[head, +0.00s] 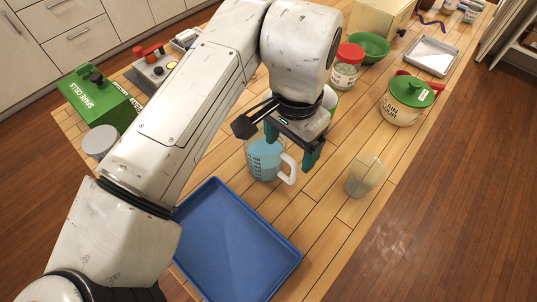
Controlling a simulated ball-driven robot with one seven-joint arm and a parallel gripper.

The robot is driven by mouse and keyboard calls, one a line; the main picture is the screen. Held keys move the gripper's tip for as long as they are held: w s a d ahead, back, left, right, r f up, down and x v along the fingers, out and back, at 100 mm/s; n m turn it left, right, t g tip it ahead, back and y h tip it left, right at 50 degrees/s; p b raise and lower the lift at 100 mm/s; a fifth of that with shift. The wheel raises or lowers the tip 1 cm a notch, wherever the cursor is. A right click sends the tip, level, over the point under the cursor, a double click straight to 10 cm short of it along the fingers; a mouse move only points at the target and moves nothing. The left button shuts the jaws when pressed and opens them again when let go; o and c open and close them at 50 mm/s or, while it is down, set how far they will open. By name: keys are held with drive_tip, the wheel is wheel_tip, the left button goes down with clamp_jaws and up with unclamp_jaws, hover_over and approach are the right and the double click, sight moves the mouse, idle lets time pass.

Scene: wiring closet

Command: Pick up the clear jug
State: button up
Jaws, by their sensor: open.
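The jug (264,160) stands upright on the wooden worktop, in the middle of the head view. It is see-through, looks pale blue, and has dark measuring marks and a white handle on its right side. My gripper (291,148) is open, with its dark green fingers pointing down. In the picture it overlaps the jug's top and upper right side. I cannot tell whether the fingers touch the jug. The gripper hides part of the rim.
A blue tray (235,245) lies in front of the jug. A clear cup (365,175) stands to the right. A flour canister (407,100), a red-lidded jar (346,67) and a green bowl (369,47) stand behind. A green box (97,98) is at left.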

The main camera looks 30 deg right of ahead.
sight(289, 158)
drive_tip(key=shift+f, duration=1.95)
drive_tip(key=shift+c, duration=0.3)
drive_tip(key=c, duration=1.3)
drive_tip(key=shift+o, duration=0.2)
drive_tip(key=shift+r, duration=0.1)
